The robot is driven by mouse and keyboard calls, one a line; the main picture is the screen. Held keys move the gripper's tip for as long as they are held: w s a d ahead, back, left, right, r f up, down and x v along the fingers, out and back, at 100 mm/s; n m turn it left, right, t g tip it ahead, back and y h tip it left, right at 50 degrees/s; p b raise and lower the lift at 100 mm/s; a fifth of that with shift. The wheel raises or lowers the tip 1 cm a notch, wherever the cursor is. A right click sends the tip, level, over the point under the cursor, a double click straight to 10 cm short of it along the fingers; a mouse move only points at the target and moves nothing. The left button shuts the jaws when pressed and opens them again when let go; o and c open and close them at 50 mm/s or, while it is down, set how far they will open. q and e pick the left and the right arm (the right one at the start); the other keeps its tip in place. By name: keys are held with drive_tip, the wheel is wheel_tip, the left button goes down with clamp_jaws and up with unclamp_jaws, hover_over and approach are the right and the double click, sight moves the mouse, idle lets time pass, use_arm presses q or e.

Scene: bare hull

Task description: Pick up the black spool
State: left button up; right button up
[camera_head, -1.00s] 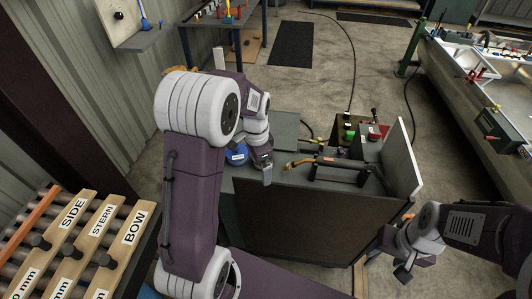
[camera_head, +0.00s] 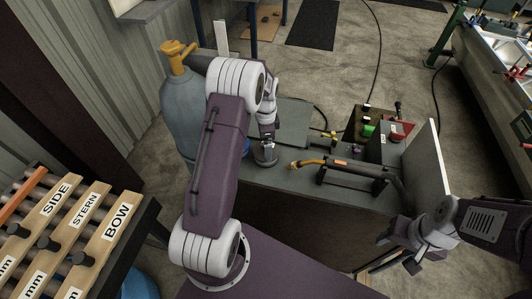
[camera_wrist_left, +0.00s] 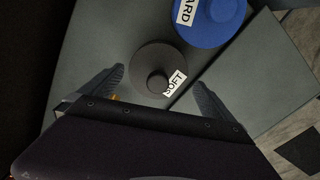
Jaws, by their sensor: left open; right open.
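The black spool (camera_wrist_left: 165,57) is a dark disc with a round knob and a white label reading SOFT, seen from above in the left wrist view. My left gripper (camera_wrist_left: 159,77) is open, with one finger on each side of the spool's near part; whether they touch it is unclear. A blue spool (camera_wrist_left: 212,25), its label partly cut to "ARD", lies just beyond the black one. In the head view my left gripper (camera_head: 266,155) is over the bench's left part, largely hiding the spools. My right gripper (camera_head: 398,253) is open and empty, low at the bench's right front.
A grey cylinder (camera_head: 184,110) with an orange valve stands left. A labelled rack (camera_head: 65,235) is at front left.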

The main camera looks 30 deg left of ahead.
use_arm(q)
drive_tip(key=f, duration=0.3)
drive_tip(key=f+p, duration=0.1)
drive_tip(key=shift+s+d+f, duration=0.1)
drive_tip(key=shift+s+f, duration=0.05)
drive_tip(key=shift+s, duration=0.15)
drive_tip(key=shift+w+f, duration=0.25)
drive_tip(key=shift+f, duration=0.15)
drive_tip(key=shift+r, duration=0.1)
drive_tip(key=c, duration=1.7)
drive_tip(key=shift+r, duration=0.1)
drive_tip(key=shift+r, duration=0.4)
drive_tip(key=r, duration=0.2)
drive_tip(key=w+r+b, duration=0.1)
drive_tip(key=shift+d+r, duration=0.3)
drive_tip(key=w+d+r, duration=0.6)
drive_tip(key=w, duration=0.2)
drive_tip(key=shift+d+r, duration=0.25)
drive_tip(key=shift+d, duration=0.05)
